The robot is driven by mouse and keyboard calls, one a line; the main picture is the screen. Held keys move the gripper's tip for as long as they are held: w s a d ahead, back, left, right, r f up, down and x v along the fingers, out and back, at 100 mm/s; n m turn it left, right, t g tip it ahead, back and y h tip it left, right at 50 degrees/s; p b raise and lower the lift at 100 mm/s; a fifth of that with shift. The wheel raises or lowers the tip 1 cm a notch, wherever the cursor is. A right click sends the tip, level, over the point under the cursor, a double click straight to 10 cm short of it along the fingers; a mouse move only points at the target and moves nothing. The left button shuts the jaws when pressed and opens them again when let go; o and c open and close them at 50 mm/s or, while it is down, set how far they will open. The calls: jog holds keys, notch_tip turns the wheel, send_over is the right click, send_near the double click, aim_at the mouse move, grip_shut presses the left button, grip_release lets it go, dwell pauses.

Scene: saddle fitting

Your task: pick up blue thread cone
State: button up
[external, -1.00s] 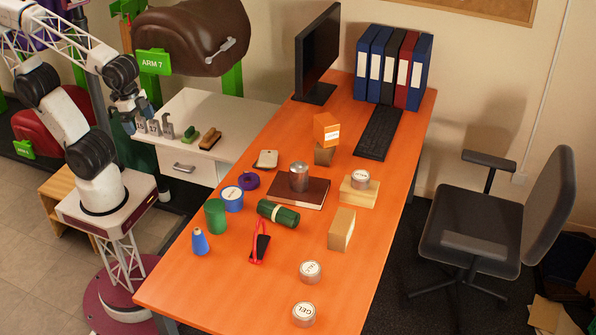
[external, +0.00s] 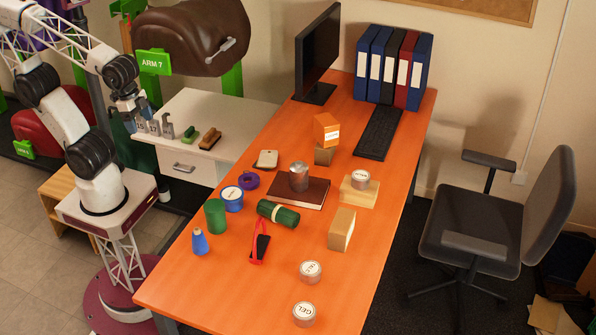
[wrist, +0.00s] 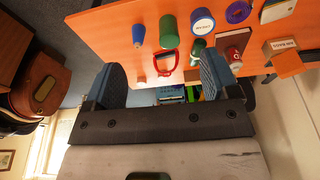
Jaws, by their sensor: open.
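The blue thread cone (external: 200,242) stands upright near the front left edge of the orange table (external: 190,290), with a paler tip on top. In the wrist view the blue cone (wrist: 138,35) shows at the upper middle, beyond my fingers. My gripper (wrist: 160,85) is open and empty, with its two blue fingers wide apart. In the external view my gripper (external: 130,118) is up at the left, beside the white drawer cabinet and well away from the cone. Nothing hides the cone.
A green cylinder (external: 215,216) and a blue tin (external: 232,198) stand just behind the cone. A red-handled tool (external: 259,243) and a green roll (external: 278,214) lie to its right. Two gel tins (external: 304,314) sit at the front right. The table left of the cone is clear.

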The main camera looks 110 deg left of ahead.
jog(key=shift+c, duration=0.6)
jog(key=w+d+f+m+t, duration=0.25)
jog(key=w+f+t, duration=0.25)
jog(key=w+f, duration=1.05)
jog(key=m+t+h, duration=0.2)
jog(key=t+h, duration=0.3)
send_near(199, 240)
jog(key=w, duration=0.2)
jog(key=shift+a+r, duration=0.15)
jog(key=shift+r, duration=0.35)
jog(key=shift+w, duration=0.15)
jog(key=shift+x, duration=1.25)
